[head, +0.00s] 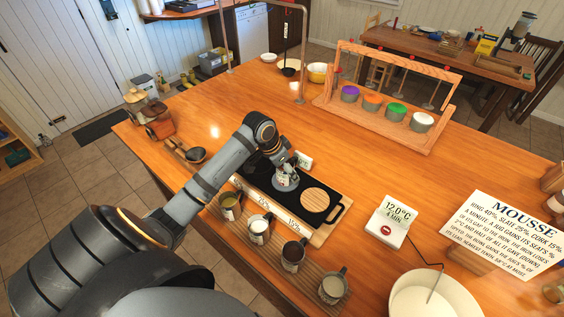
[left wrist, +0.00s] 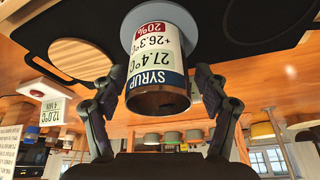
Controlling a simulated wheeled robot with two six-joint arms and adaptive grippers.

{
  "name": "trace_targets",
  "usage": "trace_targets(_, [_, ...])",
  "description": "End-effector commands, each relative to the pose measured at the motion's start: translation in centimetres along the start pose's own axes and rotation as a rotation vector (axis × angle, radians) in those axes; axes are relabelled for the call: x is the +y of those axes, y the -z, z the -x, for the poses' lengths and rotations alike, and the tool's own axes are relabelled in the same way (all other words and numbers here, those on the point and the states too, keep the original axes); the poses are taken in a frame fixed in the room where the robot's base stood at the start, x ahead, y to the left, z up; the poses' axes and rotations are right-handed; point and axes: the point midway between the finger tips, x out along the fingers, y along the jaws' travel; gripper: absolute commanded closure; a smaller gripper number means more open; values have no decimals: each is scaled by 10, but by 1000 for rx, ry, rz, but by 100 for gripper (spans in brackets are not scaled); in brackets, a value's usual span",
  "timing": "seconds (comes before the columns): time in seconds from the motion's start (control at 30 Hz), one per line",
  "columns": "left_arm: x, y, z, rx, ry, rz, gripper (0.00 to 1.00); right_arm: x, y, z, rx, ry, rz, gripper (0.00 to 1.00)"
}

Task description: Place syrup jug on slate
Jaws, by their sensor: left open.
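The syrup jug (left wrist: 158,62) is a metal cylinder with a white and blue label reading SYRUP, 27.4°C, +26.3°C and 20%. It appears upright on a round grey plate (left wrist: 207,14), which looks like slate; the left wrist view is upside down. In the head view, the grey plate (head: 285,186) is set on the black board, beside a round cork-coloured disc (head: 314,199), and my gripper partly hides the jug. My left gripper (left wrist: 160,80) is open, with one finger on each side of the jug. My right gripper is not in view.
Several jugs, one of them whitish inside (head: 259,229), stand along the front edge. A timer box (head: 393,220) reads 12.0°C, 4 min. A white bowl (head: 433,297) is at front right; a wooden rack (head: 385,125) with coloured pots stands behind.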

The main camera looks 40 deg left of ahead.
Motion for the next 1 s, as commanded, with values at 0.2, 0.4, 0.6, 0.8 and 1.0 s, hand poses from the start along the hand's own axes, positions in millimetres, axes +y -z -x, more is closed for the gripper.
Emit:
trace_targets(0.2, [-2,-1,55,-3,11,-8,26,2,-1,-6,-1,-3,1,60])
trace_targets(0.4, [-2,-1,93,-2,7,-5,26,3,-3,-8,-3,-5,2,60])
trace_targets(0.6, [0,0,109,-1,2,-2,26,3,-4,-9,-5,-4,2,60])
trace_targets(0.8, [0,0,112,0,0,0,26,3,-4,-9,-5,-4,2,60])
trace_targets(1.0, [0,0,111,0,0,0,26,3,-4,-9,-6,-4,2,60])
